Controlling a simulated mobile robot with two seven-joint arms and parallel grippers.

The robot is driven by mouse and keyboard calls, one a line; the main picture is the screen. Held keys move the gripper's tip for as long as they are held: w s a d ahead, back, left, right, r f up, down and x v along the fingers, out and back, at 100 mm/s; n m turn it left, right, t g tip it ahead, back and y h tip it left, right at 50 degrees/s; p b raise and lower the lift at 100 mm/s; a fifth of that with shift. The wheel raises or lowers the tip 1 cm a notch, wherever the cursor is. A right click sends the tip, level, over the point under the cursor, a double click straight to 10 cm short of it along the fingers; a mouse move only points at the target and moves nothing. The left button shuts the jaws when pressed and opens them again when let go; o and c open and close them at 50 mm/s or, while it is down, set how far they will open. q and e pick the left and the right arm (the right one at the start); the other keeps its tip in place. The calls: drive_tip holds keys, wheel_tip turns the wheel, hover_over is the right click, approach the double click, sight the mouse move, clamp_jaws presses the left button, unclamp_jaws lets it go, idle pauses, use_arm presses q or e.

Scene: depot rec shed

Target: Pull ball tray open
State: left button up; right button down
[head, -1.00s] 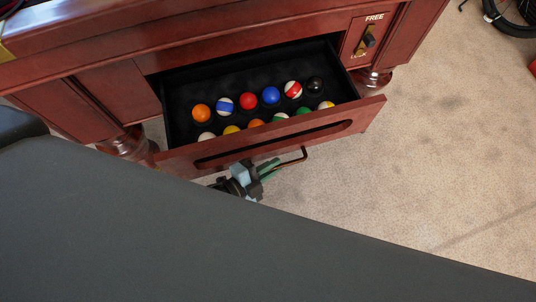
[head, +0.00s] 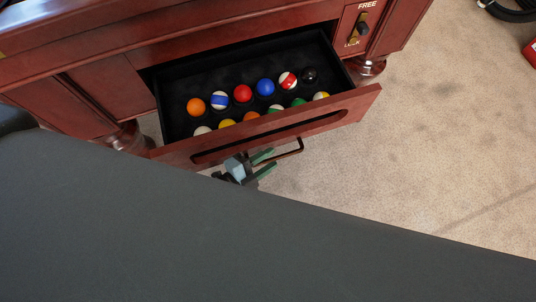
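The ball tray is a dark red wooden drawer (head: 345,112) in the pool table's side, pulled out with its black-lined inside showing. Several pool balls lie in it in two rows, the front row partly hidden by the drawer front. A dark bar handle (head: 291,151) sticks out from the drawer front. My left gripper (head: 270,162) is just in front of the drawer, at the left end of the handle. Its two green fingers are spread apart, and nothing shows clamped between them. My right gripper is not in view.
A FREE/LOCK switch plate (head: 359,27) is right of the drawer on the red pool table (head: 95,92). Table legs (head: 366,67) stand either side. Carpet (head: 430,150) at right is clear. A black coiled thing (head: 510,10) and a red object (head: 530,52) lie at the far right edge.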

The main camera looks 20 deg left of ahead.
use_arm(q)
drive_tip(key=v, duration=0.7)
drive_tip(key=shift+p, duration=0.45)
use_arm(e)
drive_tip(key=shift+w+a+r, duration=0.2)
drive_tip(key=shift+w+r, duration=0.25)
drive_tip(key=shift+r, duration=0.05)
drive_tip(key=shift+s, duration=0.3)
use_arm(q)
drive_tip(key=shift+s, duration=0.15)
